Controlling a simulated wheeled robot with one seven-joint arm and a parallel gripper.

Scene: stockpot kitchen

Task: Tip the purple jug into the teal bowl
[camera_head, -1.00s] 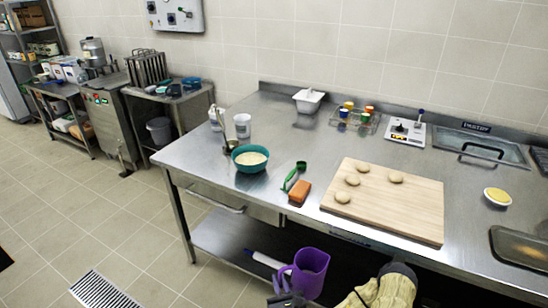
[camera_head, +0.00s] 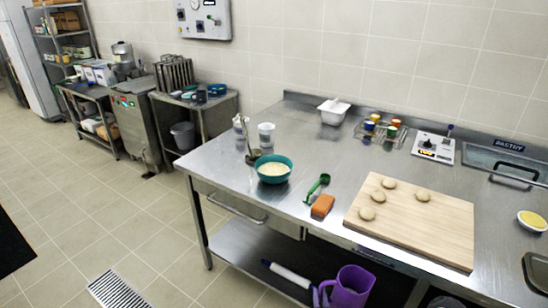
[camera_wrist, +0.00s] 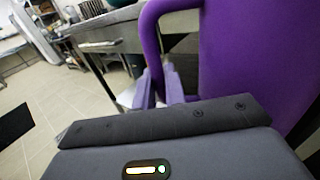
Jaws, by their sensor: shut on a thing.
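The purple jug (camera_head: 352,287) is at the bottom of the head view, upright, in front of the table and below its top. My gripper (camera_wrist: 160,88) is shut on the jug's handle in the wrist view, where the jug (camera_wrist: 255,55) fills the right side. The gripper is mostly cut off in the head view. The teal bowl (camera_head: 273,178) stands on the steel table (camera_head: 245,205) near its left front edge, with pale contents inside. The jug is apart from the bowl, lower and to its right. The jug's inside is not clear.
A green scoop (camera_head: 318,187) and an orange sponge (camera_head: 322,206) lie right of the bowl. A wooden board (camera_head: 440,228) with several dough pieces is further right. A white cup (camera_head: 266,134) stands behind the bowl. A rolling pin (camera_head: 290,273) is on the lower shelf.

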